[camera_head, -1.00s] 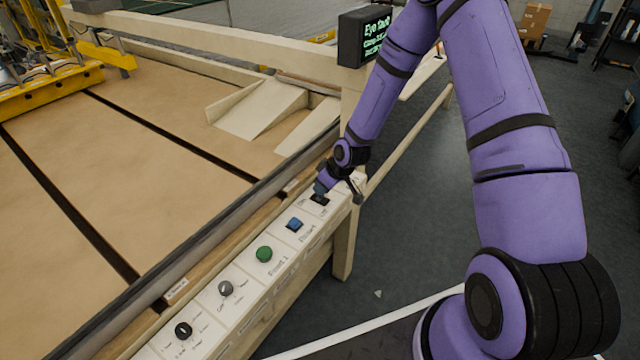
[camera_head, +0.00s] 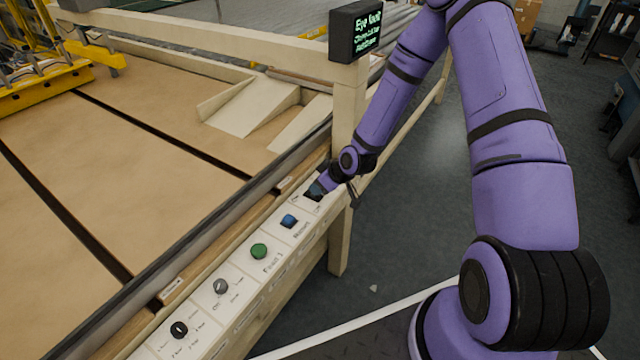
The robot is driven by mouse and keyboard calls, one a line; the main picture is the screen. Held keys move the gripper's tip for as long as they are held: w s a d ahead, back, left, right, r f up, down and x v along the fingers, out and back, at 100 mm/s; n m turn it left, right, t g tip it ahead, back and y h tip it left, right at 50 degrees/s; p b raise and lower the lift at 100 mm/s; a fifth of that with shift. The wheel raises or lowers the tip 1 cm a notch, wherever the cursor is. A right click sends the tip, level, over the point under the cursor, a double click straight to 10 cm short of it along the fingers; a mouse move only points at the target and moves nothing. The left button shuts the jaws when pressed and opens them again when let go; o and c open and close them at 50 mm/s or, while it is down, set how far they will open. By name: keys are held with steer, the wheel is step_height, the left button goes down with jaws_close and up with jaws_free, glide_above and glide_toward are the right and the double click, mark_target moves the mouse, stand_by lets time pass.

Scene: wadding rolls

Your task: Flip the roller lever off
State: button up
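The control strip (camera_head: 243,268) runs along the front edge of the machine. At the far end is a small dark switch (camera_head: 313,196), partly hidden by my gripper. My gripper (camera_head: 318,189) is at that far switch, small and dark in view; its fingers cannot be made out, nor whether it touches the switch. I cannot read which control is the roller lever.
A wooden post (camera_head: 345,110) and a black display (camera_head: 356,31) with green text stand close by my arm. The wide tan machine bed (camera_head: 130,190) lies to the left, behind a dark rail. Grey floor (camera_head: 420,200) is open to the right.

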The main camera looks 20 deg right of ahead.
steer(key=shift+o, duration=0.7)
steer(key=v, duration=1)
steer(key=shift+r, duration=0.35)
steer(key=shift+s+d, duration=0.1)
steer(key=shift+d, duration=0.05)
